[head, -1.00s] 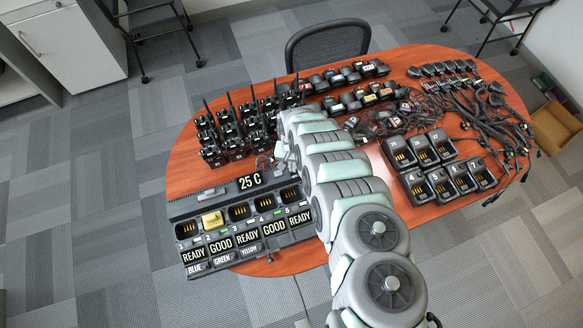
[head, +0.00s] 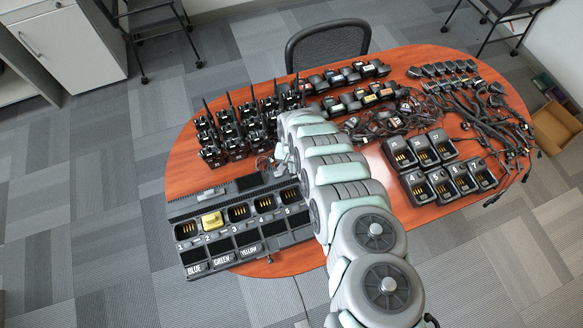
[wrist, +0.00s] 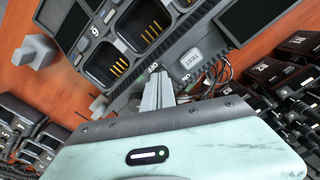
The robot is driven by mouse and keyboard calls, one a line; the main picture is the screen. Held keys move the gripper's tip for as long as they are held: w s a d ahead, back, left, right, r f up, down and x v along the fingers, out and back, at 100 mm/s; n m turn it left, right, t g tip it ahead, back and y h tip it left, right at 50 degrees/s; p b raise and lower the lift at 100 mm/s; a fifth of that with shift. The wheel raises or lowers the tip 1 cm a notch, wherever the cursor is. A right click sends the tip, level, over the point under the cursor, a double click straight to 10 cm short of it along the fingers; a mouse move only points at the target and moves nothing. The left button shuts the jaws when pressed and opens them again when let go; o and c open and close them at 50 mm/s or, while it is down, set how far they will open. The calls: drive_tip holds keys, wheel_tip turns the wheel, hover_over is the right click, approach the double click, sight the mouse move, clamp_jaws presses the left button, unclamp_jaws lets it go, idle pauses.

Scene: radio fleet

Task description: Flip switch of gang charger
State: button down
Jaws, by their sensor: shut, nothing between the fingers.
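The gang charger (head: 190,209) lies at the front left of the table in the head view, its displays all dark. A yellow battery (head: 212,221) sits in bay 2; the other visible bays look empty. In the wrist view one end of the charger (wrist: 172,48) is close, with OFF and ON markings and a TEST label (wrist: 193,55). My gripper (wrist: 158,78) is shut and empty, its tips at the charger's edge between OFF and ON. The switch is hidden behind the fingers, and I cannot tell whether they touch it. My arm covers the charger's right end in the head view.
Several radios (head: 228,128) stand behind the charger. Single chargers (head: 442,182) and tangled cables (head: 490,115) fill the table's right side. More cables (wrist: 222,75) lie close beside the gripper. Bare table (head: 360,205) shows right of my arm.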

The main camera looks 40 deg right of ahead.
wheel_tip(320, 180, up, 7)
drive_tip(key=p, duration=0.5)
drive_tip(key=shift+f, duration=0.1)
idle(0.6)
